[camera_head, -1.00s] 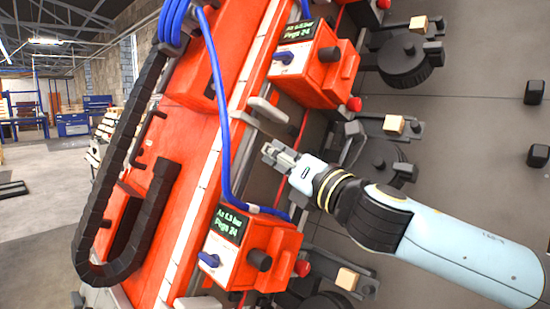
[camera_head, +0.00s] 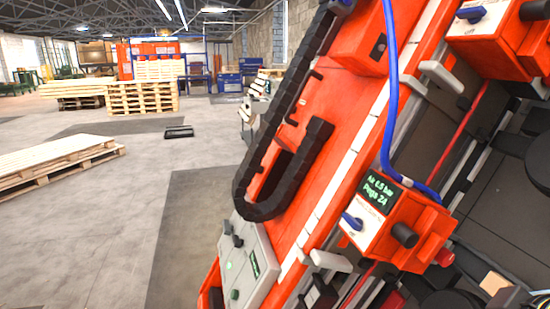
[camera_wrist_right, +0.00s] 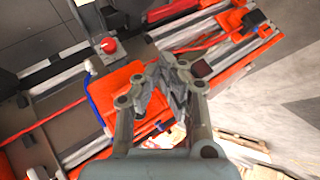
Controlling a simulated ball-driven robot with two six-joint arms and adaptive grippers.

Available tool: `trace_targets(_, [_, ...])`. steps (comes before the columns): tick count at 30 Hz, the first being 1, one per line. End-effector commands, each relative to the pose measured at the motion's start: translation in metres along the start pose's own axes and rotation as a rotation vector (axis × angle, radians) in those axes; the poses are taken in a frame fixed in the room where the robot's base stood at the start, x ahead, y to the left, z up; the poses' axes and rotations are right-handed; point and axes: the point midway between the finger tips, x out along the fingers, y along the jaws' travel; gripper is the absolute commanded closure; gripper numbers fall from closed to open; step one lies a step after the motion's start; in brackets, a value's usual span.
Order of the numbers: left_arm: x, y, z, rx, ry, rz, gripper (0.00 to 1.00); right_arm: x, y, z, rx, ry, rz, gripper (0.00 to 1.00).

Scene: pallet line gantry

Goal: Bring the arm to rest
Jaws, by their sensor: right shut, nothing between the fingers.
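My right gripper (camera_wrist_right: 174,70) shows only in the right wrist view. Its fingers are together and hold nothing. Behind it is the orange gantry (camera_wrist_right: 222,58), apparently some way beyond the fingertips; I cannot tell the exact gap. In the head view the tilted orange gantry (camera_head: 310,125) fills the middle and right, and no arm of mine is visible there. My left gripper is in neither current view.
The head view shows an orange valve box (camera_head: 405,230) with a display, a blue hose (camera_head: 391,90) and a black cable chain (camera_head: 285,110). Pallets (camera_head: 140,97) stand on the left. Grey floor (camera_head: 120,215) lies open between. A red knob (camera_wrist_right: 108,45) shows in the wrist view.

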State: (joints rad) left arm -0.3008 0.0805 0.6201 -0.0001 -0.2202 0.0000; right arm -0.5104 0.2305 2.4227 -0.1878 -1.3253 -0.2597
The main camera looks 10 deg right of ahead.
Motion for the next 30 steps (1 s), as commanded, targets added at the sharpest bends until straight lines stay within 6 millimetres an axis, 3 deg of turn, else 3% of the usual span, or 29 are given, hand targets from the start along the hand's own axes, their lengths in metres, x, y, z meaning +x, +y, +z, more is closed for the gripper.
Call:
trace_targets(3, [0.000, 0.000, 0.000, 0.000, 0.000, 0.000, 0.59, -0.013, -0.041, 0.023, 0.179, -0.103, -0.144, 1.00])
trace_targets(8, [0.000, 0.001, 0.000, 0.000, 0.000, 0.001, 0.59, -0.039, -0.090, 0.048, 0.385, -0.254, -0.312, 1.00])
trace_targets(9, [0.004, 0.001, 0.000, 0.000, 0.000, 0.001, 0.59, -0.016, -0.095, 0.053, 0.373, -0.256, -0.302, 1.00])
trace_targets(14, [0.012, 0.002, 0.003, 0.000, -0.003, 0.001, 0.59, 0.041, -0.118, 0.074, 0.370, -0.278, -0.301, 1.00])
trace_targets(20, [0.025, 0.003, 0.004, 0.000, -0.003, 0.001, 0.59, 0.116, -0.159, 0.118, 0.371, -0.312, -0.307, 1.00])
trace_targets(23, [0.033, 0.004, 0.005, 0.000, -0.004, 0.001, 0.59, 0.160, -0.188, 0.155, 0.372, -0.336, -0.311, 1.00])
trace_targets(27, [0.048, 0.005, 0.008, 0.000, -0.007, 0.001, 0.59, 0.218, -0.239, 0.229, 0.373, -0.380, -0.320, 1.00])
trace_targets(30, [0.057, 0.005, 0.010, 0.000, -0.008, 0.001, 0.59, 0.243, -0.276, 0.287, 0.374, -0.409, -0.327, 1.00])
